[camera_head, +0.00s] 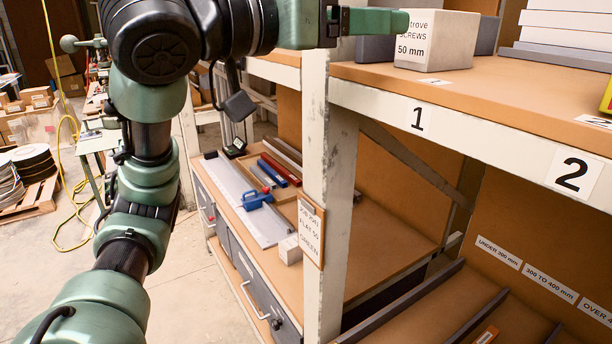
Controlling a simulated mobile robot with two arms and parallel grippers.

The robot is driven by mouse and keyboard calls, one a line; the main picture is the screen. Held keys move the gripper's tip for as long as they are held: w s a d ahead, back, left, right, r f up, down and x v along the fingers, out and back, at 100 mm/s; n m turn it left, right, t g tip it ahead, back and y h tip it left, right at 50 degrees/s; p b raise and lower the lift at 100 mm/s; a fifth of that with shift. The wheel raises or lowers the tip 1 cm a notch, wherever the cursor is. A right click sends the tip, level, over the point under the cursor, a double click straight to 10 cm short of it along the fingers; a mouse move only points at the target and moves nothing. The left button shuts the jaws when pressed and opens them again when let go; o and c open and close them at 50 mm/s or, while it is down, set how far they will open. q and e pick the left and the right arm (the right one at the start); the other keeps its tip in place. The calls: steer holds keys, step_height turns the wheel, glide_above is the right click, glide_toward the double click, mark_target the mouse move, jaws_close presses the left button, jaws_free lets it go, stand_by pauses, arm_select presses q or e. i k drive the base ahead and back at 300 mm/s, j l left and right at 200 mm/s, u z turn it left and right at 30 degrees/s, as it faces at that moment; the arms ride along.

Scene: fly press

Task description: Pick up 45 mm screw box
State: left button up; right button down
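A pale box labelled "SCREWS 50 mm" (440,40) stands on the upper shelf near its left end. No box with a readable 45 mm label shows. My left arm comes in from the left, and my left gripper (402,22) is at the top edge, in front of the upper shelf beside the pale box. One green finger shows side-on, pointing right, its tip overlapping the box's left edge in the picture. I cannot tell whether it touches the box, or how wide the gripper is. My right gripper is out of view.
The upper shelf (500,88) has a white post (330,200) at its left end. A dark block (375,48) sits behind my gripper. Stacked white boards (570,20) lie at the right. Below, a bench holds tools and a small pale block (290,249).

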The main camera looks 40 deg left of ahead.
mark_target(289, 254)
steer(key=u, duration=1.2)
